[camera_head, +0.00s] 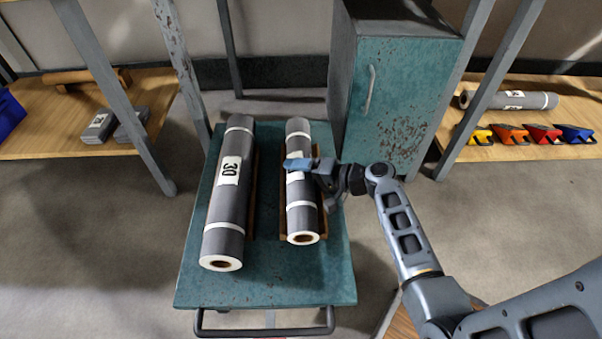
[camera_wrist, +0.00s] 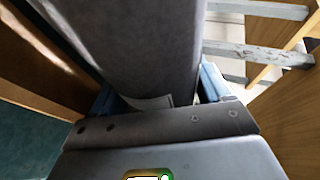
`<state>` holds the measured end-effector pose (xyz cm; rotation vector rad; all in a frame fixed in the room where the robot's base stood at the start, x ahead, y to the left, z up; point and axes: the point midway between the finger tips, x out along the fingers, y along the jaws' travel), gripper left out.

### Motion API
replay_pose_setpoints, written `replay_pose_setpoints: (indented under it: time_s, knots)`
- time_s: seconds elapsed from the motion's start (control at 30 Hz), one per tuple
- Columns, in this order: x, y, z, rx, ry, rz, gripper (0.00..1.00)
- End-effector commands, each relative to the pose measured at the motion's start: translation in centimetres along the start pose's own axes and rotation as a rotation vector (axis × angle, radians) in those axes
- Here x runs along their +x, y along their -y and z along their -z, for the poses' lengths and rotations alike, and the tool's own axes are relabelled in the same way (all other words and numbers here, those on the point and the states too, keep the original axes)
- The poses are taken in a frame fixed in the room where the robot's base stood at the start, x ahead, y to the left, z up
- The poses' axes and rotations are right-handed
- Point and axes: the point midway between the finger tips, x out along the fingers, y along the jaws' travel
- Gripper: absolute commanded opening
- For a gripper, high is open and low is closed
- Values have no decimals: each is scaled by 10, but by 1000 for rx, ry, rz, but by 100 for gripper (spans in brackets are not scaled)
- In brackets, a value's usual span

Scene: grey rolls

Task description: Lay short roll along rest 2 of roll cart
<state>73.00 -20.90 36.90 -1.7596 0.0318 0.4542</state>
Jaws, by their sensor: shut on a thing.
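The short roll (camera_head: 302,215) is grey with white bands and a white label. It lies lengthwise along a wooden rest (camera_head: 284,205) on the right side of the teal roll cart (camera_head: 270,285). My gripper (camera_head: 300,166) is shut on the short roll near its middle, over the label. In the wrist view the roll (camera_wrist: 150,45) runs between my fingers and fills the middle. A longer grey roll (camera_head: 227,200) with a label reading 30 lies on the cart's left side. I cannot tell whether the short roll fully bears on its rest.
A teal cabinet (camera_head: 400,95) stands behind the cart on the right. A wooden shelf (camera_head: 40,135) at left holds grey blocks and a brown roll. The cart's front strip is clear.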

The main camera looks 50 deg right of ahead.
Motion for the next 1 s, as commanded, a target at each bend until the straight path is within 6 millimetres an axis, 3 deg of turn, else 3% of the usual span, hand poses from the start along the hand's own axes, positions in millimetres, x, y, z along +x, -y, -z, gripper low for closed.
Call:
replay_pose_setpoints:
  time_s: [0.03,0.07,0.1,0.3,0.47,0.8,1.0]
  knots:
    - [1,-32,-9,18,-4,-47,37]
    - [1,-33,-9,18,-4,-48,37]
    - [0,-33,-9,18,-4,-48,80]
    - [-1,-34,-9,19,-5,-48,99]
    - [-15,-28,-7,19,-8,-42,100]
    - [-68,-10,-4,10,-7,-14,100]
    - [-81,-6,-3,7,-6,-6,100]
